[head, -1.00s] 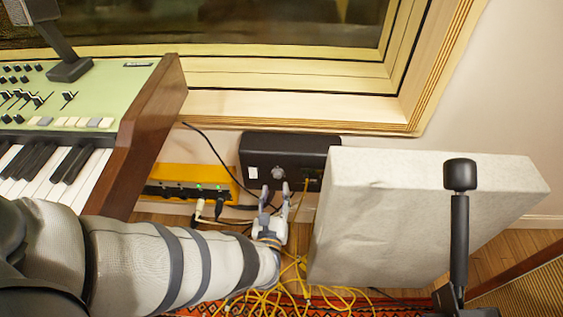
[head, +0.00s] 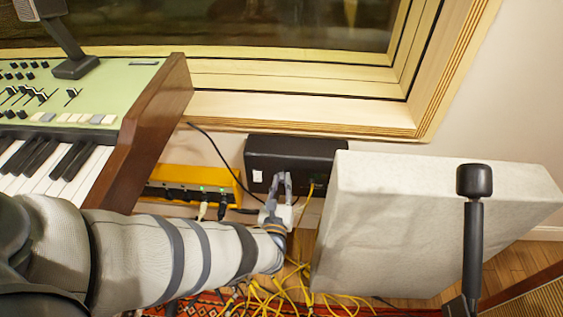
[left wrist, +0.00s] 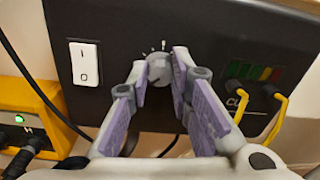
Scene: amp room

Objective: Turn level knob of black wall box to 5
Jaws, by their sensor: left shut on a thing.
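The black wall box (head: 305,150) is on the wall below the window, and its front fills most of the left wrist view (left wrist: 215,25). Its grey round knob (left wrist: 158,68) has white tick marks around its upper side. My left gripper (head: 281,182) is at the front of the box. In the left wrist view the fingertips (left wrist: 160,76) stand on both sides of the knob and are shut on it. The fingers hide the knob in the head view. I cannot read which mark the knob points to. My right gripper is not in view.
A white rocker switch (left wrist: 85,63) is left of the knob. Coloured indicators and yellow cables (left wrist: 272,112) are to its right. A yellow box with cables (head: 185,180) sits at left, beyond the keyboard (head: 85,125). A pale padded block (head: 425,215) stands close on the right.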

